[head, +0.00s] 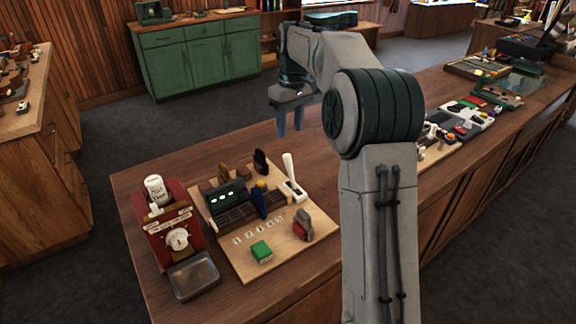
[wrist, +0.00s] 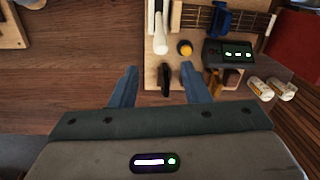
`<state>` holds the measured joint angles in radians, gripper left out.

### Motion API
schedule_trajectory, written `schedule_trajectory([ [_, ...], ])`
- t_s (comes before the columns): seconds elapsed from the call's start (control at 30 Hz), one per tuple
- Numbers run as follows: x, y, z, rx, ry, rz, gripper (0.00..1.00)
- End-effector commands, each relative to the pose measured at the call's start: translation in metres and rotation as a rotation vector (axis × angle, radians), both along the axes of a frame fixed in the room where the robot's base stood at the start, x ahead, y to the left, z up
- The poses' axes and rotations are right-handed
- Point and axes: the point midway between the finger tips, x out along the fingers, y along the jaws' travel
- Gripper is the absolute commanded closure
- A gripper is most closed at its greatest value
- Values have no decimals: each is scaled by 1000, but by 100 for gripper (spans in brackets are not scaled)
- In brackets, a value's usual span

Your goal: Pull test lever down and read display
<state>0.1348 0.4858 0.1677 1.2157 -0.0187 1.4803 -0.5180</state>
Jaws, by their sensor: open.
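The test lever (head: 291,172) is a white handle standing upright on the right back part of a light wooden board (head: 283,250). It also shows in the wrist view (wrist: 160,38). The display (head: 226,195) is a dark box with lit green marks, too small to read, on the board's left side; it shows in the wrist view (wrist: 230,53). My gripper (head: 290,122) is open and empty, pointing down above and behind the board. In the wrist view my fingertips (wrist: 159,71) are spread, with the lever beyond them and a dark upright piece (wrist: 166,80) between them.
A fretted neck with a blue clamp (head: 258,202), a yellow knob (head: 262,184), a green block (head: 261,250) and a red-grey piece (head: 302,224) crowd the board. A red dial unit (head: 165,223) and metal tray (head: 194,276) stand left. Bare counter (head: 160,172) lies behind the board.

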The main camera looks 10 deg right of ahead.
Motion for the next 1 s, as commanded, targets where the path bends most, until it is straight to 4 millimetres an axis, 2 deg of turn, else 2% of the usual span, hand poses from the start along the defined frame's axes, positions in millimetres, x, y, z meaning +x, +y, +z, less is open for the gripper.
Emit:
schedule_trajectory([
  [0.6, -5, 7, -113, -1, 3, -1, 58],
  [0.8, -5, 8, -129, -1, 1, -1, 58],
  [1.0, -5, 8, -132, -1, 0, -1, 58],
])
